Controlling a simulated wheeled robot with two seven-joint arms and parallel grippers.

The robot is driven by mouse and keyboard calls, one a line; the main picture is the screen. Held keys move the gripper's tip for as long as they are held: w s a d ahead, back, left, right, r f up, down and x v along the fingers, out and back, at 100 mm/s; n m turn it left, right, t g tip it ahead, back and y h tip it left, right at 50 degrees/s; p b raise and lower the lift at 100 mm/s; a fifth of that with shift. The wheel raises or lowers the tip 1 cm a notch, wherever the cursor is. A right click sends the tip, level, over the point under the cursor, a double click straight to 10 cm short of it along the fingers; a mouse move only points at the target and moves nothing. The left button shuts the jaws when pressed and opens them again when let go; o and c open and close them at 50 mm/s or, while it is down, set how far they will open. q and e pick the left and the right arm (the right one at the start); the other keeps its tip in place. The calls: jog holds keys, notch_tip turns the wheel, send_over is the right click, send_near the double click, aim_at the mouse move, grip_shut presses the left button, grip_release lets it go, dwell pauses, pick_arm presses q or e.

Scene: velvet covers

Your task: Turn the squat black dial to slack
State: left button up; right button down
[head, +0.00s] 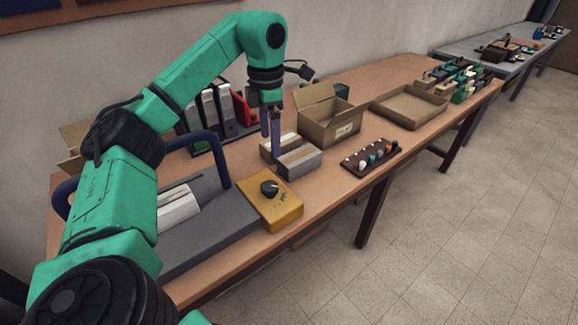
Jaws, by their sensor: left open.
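The squat black dial (269,188) sits on top of a yellow box (284,212) near the table's front edge. Small coloured marks show on the box beside the dial; any wording is too small to read. My left gripper (271,152) points down, open and empty, above and behind the dial, apart from it. It hangs close to a grey and tan box (299,163), in front of part of it. My right gripper is not in view.
A grey machine with a blue handle (222,160) stands left of the yellow box. An open cardboard box (330,121) and a dark tray of small knobs (370,157) are to the right. A shallow carton (409,107) lies further back. Bare tabletop (319,186) lies right of the yellow box.

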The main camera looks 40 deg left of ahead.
pick_arm(q)
jog(key=f+b, duration=0.1)
jog(key=s+f+b, duration=0.1)
jog(key=f+b, duration=0.2)
jog(key=f, duration=0.1)
jog(key=shift+s+f, duration=0.2)
jog(key=shift+s, duration=0.2)
send_over(271, 185)
notch_tip(271, 185, down, 4)
jog(key=shift+s+f, duration=0.1)
notch_tip(271, 185, down, 4)
jog(key=shift+r, duration=0.1)
jog(key=shift+f, duration=0.25)
jog(key=c, duration=1.4)
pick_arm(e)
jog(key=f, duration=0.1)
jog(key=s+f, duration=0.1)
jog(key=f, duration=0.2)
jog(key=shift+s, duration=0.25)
